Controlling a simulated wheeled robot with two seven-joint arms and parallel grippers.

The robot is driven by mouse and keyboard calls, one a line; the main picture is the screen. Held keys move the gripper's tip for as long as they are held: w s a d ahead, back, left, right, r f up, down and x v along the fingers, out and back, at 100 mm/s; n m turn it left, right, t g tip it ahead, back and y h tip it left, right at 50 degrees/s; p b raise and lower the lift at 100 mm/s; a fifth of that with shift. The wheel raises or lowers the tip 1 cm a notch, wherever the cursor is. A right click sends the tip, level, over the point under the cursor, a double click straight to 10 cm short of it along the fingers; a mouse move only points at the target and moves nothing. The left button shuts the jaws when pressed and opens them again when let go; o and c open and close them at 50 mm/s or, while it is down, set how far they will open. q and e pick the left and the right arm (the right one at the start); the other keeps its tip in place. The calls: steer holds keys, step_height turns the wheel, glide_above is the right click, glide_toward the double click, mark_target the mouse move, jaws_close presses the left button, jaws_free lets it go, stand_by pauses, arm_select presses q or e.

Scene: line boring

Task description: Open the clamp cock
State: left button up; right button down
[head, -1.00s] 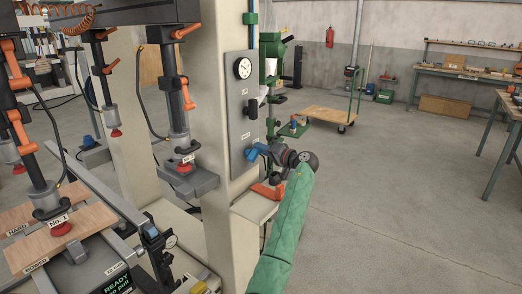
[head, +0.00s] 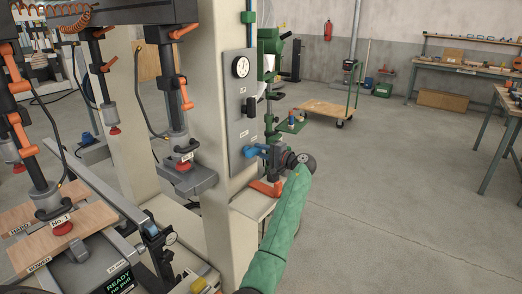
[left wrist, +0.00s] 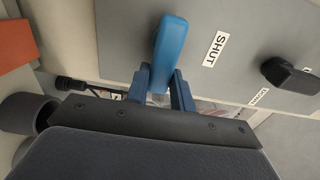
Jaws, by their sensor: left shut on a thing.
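The clamp cock's blue handle (head: 252,151) sticks out from the grey panel (head: 240,110) on the cream column. My left gripper (head: 266,150) reaches it from the right, at the end of a green-sleeved arm. In the left wrist view the blue handle (left wrist: 168,45) lies between the two blue fingers of my left gripper (left wrist: 160,88), which are shut on it. A "SHUT" label (left wrist: 215,50) is on the panel just right of the handle. The cock's body is hidden behind the handle and fingers. My right gripper is not in view.
A black knob (left wrist: 290,74) is on the panel to the right. A pressure gauge (head: 240,67) is above on the panel. An orange part (head: 265,188) is just below my gripper. Clamp cylinders and boards (head: 75,235) fill the left.

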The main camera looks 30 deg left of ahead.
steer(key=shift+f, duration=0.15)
arm_select(q)
steer(key=o, duration=1)
steer(key=shift+w, duration=0.1)
steer(key=shift+d+f, duration=0.15)
steer(key=shift+d, duration=0.4)
steer(key=d, duration=0.2)
steer(key=d+b, duration=0.1)
steer(key=d, duration=0.1)
steer(key=d+b, duration=0.1)
steer(key=d, duration=0.1)
steer(key=shift+s+d, duration=0.3)
steer(key=shift+d, duration=0.1)
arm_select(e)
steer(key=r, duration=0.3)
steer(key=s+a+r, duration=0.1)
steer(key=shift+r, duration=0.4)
